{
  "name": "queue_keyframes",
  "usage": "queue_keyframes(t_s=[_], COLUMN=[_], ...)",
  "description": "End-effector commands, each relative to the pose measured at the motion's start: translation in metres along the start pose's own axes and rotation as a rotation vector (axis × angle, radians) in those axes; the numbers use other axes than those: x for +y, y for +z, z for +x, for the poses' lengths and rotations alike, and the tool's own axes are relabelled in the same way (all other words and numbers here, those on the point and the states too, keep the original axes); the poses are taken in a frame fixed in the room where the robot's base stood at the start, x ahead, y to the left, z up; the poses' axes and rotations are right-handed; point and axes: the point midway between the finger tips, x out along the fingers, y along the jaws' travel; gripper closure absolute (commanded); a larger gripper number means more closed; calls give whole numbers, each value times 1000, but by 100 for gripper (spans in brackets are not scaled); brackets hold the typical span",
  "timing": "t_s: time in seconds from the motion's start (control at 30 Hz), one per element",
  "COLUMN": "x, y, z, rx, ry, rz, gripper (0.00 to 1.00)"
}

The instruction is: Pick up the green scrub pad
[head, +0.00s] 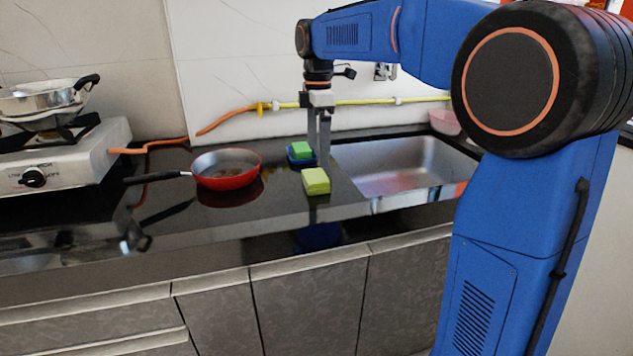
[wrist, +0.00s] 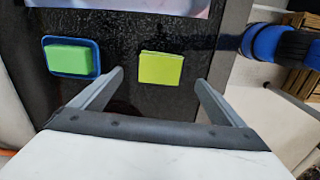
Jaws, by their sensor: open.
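A yellow-green block (head: 316,181), with a greener top and yellower sides, lies flat on the black counter left of the sink. It also shows in the wrist view (wrist: 161,68), beyond and between my fingertips. A plain green block (head: 301,150) rests in a small blue dish (head: 292,160) behind it; the wrist view shows this block (wrist: 69,59) left of my fingers. Which block is the scrub pad, I cannot tell for sure. My gripper (head: 318,160) points down, open and empty, above the counter. Its fingers (wrist: 159,78) touch neither block in the wrist view.
A red frying pan (head: 226,170) stands on the counter to the left. A steel sink (head: 400,172) opens to the right, with a pink bowl (head: 445,121) at its far corner. A stove (head: 70,155) with a pot is at far left. Counter in front of the yellow-green block is clear.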

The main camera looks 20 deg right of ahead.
Motion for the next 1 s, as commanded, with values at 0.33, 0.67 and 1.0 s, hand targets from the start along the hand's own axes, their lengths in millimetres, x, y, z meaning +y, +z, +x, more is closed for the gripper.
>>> queue_keyframes(t_s=[0.33,0.67,1.0], x=[0,-3,-2], y=[0,-4,-4], z=[32,71,82], rx=[0,0,0], ry=[0,-1,1], rz=[0,1,1], gripper=[6,6,6])
